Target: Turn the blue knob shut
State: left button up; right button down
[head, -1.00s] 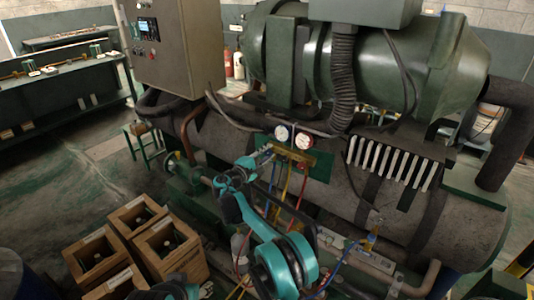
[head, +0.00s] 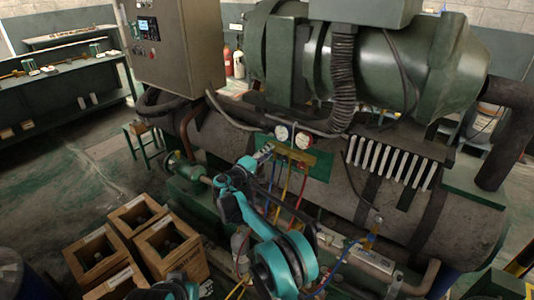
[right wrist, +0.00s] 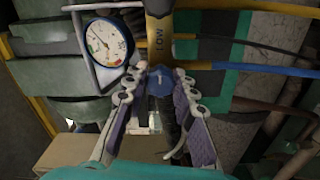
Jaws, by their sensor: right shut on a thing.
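The blue knob (right wrist: 160,80) is on the manifold's yellow-brown body marked LOW (right wrist: 160,38). It sits between the fingertips of my right gripper (right wrist: 157,84), which is shut on it from both sides. In the head view my right gripper (head: 263,153) reaches the left end of the gauge manifold (head: 298,154); the knob is too small and covered to make out there. A white-faced gauge (right wrist: 105,41) is just left of the knob in the wrist view. My left gripper is not in view.
Blue, yellow and red hoses (head: 285,190) hang below the manifold. A large dark green compressor (head: 390,65) and a grey vessel (head: 430,225) stand behind. Wooden crates (head: 172,246) are at the lower left. A control cabinet (head: 175,45) is at the upper left.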

jog(key=c, duration=1.2)
grip_release()
jog(key=v, duration=1.2)
jog(key=shift+d, duration=0.1)
